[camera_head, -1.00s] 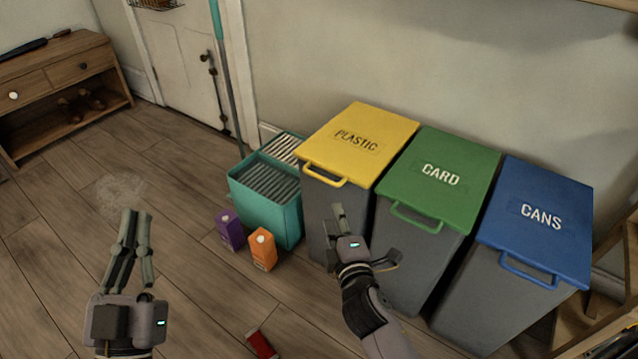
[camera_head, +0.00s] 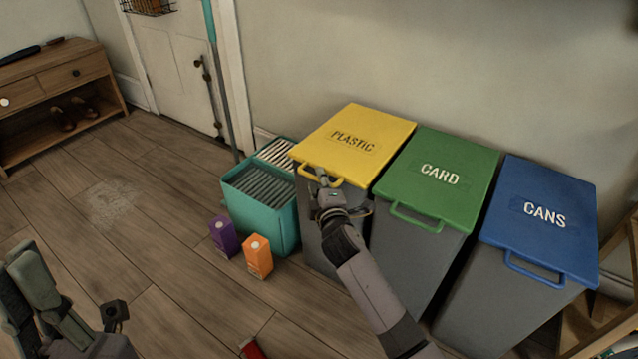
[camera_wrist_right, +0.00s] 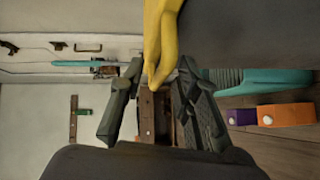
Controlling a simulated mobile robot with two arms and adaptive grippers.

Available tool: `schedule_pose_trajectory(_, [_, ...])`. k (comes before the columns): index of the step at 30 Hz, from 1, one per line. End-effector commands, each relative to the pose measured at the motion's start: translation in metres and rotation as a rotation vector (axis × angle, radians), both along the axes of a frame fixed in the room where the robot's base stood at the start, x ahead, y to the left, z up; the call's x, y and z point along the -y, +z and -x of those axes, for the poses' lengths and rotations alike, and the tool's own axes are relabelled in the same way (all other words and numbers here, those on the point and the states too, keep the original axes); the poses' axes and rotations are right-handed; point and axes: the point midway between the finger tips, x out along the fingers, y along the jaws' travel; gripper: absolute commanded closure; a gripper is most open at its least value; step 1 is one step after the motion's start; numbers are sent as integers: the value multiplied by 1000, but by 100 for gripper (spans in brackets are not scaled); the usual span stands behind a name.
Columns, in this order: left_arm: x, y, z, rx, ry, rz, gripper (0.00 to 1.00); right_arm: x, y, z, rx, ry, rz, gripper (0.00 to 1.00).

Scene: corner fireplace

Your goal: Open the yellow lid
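The yellow lid (camera_head: 352,146), marked PLASTIC, lies closed on the left grey bin (camera_head: 318,245). Its yellow handle (camera_head: 320,177) sticks out at the front edge. My right gripper (camera_head: 322,178) is at this handle, its fingers partly hidden in the head view. In the right wrist view the two fingers of my right gripper (camera_wrist_right: 160,85) are apart, with the yellow handle (camera_wrist_right: 160,45) reaching in between their tips. A gap shows on the left of the handle; contact on the right cannot be told. My left gripper (camera_head: 25,270) is at the lower left, away from the bins.
A green CARD bin (camera_head: 438,177) and a blue CANS bin (camera_head: 543,214) stand to the right. A teal crate (camera_head: 272,222) stands close on the left, with a purple carton (camera_head: 224,238) and an orange carton (camera_head: 258,257) before it.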

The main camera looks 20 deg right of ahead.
Motion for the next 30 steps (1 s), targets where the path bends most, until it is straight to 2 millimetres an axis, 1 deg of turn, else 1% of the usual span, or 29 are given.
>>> schedule_pose_trajectory(1, [-1,-2,3,15,-1,5,100,1,-2,-5,0,0,0,70])
schedule_pose_trajectory(4, [-2,-2,7,34,-2,12,100,1,-2,-10,0,0,0,70])
schedule_pose_trajectory(13, [-2,-2,8,41,-3,13,100,1,-2,-12,-1,0,0,70])
schedule_pose_trajectory(27, [-2,-2,8,39,-3,12,100,1,-2,-12,-1,0,0,100])
schedule_pose_trajectory(30, [-2,-2,8,39,-3,12,100,1,-2,-12,-1,0,0,100])
